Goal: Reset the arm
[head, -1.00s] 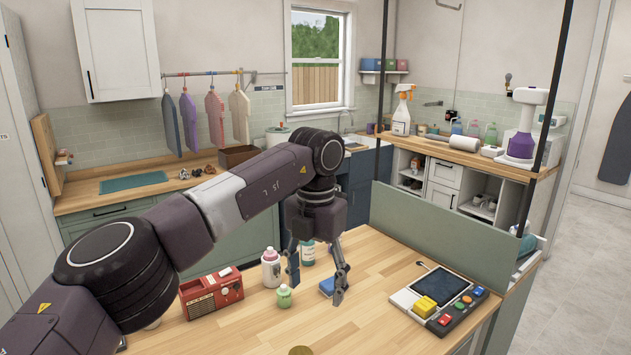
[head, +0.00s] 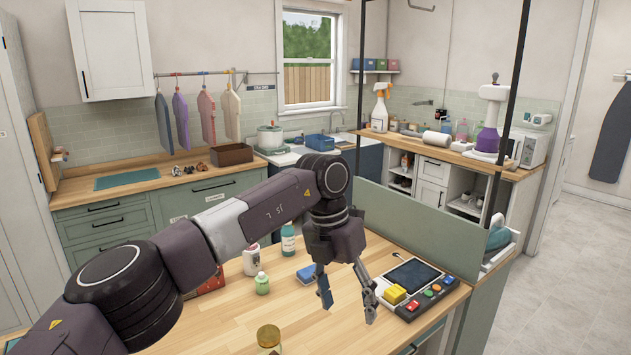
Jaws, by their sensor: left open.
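My left arm comes in from the left over the wooden table. Its left gripper (head: 347,299) points down above the tabletop, fingers apart, with nothing between them. A blue item (head: 306,273) lies on the table just behind the gripper. My right gripper is not in the head view.
On the table stand a green bottle (head: 262,284), a teal-labelled bottle (head: 288,240), a white bottle (head: 251,262) and a gold-lidded jar (head: 268,338). The arm partly hides a red radio (head: 207,284). A green panel (head: 415,232) borders the back right. The front tabletop is mostly clear.

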